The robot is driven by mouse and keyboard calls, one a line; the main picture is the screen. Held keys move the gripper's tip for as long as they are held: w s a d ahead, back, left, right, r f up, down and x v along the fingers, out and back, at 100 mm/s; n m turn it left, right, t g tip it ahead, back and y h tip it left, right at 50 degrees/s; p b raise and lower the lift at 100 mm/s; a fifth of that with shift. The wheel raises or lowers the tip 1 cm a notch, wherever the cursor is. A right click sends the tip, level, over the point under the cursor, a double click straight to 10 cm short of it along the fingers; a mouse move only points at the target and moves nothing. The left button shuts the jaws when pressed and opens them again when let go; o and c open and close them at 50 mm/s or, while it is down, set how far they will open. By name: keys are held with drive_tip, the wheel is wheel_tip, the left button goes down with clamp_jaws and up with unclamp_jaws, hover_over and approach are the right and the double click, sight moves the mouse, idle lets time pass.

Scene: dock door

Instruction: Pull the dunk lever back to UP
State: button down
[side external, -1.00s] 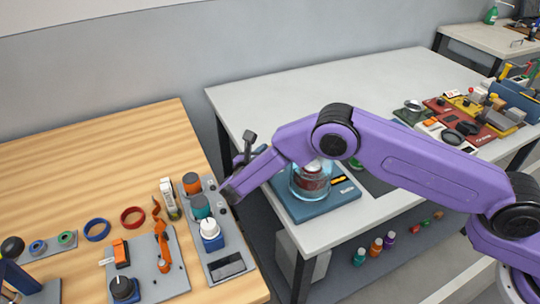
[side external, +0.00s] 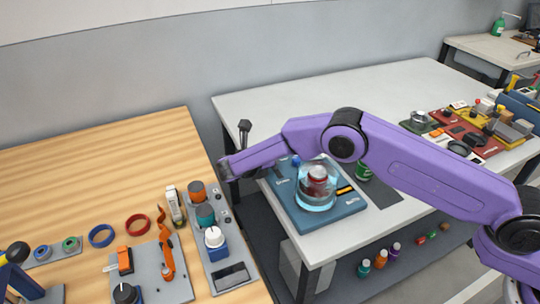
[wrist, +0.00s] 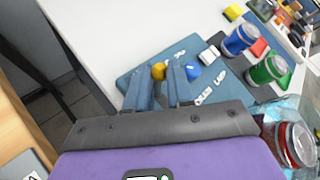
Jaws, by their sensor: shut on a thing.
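The dunk device is a blue base plate (side external: 345,206) at the front left of the white table, with a clear jar (side external: 316,195) holding a red item. In the wrist view, a yellow ball knob (wrist: 158,71), apparently the dunk lever's, shows between the fingertips of my gripper (wrist: 157,82). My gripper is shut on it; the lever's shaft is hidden. A blue knob (wrist: 193,71) sits just right of the fingers and also shows in the side view (side external: 296,160). White lettering on the plate is hard to read.
A green can (side external: 363,171) stands behind the jar; a blue can (wrist: 240,38) and green can (wrist: 268,70) show in the wrist view. The wooden table (side external: 90,160) with tools lies left, across a gap.

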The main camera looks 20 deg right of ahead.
drive_tip(key=shift+a, duration=0.1)
drive_tip(key=c, duration=1)
unclamp_jaws()
drive_tip(key=v, duration=1.7)
drive_tip(key=shift+s, duration=0.25)
drive_tip(key=shift+r, duration=0.1)
